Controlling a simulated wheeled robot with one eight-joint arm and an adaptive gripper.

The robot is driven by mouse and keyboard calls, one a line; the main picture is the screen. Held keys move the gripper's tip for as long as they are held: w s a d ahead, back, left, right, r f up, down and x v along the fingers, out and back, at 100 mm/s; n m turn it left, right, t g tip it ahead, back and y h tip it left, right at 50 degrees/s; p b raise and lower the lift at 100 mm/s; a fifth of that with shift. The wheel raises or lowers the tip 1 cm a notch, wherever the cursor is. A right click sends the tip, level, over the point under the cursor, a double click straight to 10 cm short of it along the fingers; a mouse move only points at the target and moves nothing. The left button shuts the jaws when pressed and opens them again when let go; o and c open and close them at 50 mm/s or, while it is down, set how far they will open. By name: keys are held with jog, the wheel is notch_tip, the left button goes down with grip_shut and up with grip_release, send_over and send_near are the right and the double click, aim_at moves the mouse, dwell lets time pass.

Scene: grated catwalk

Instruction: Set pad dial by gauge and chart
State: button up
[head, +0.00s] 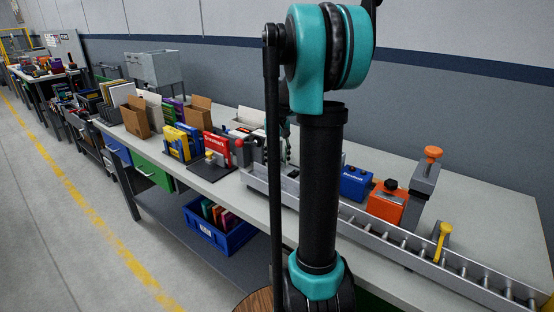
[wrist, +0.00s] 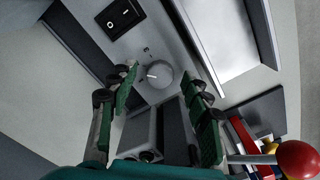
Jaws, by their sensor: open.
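In the wrist view a round pale dial (wrist: 158,75) with a short white pointer line sits on a light grey panel (wrist: 187,52), with small dark marks beside it. My gripper (wrist: 160,79) is open, with one green-padded finger on each side of the dial. The fingers look apart from it, though depth is hard to judge. In the head view my arm hides the dial and most of the gripper. I cannot make out a readable gauge or chart in either view.
A black rocker switch (wrist: 120,17) lies near the dial. A red ball knob (wrist: 297,158) is at lower right. On the bench stand a red box (head: 217,150), a blue device (head: 355,184), an orange device (head: 387,203) and a roller conveyor (head: 420,256). A blue crate (head: 215,240) sits below.

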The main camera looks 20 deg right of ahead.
jog(key=shift+c, duration=0.5)
grip_shut()
jog(key=m, duration=0.4)
jog(key=shift+m, duration=0.3)
jog(key=m, duration=0.4)
dwell(0.3)
jog(key=shift+o, duration=0.5)
grip_release()
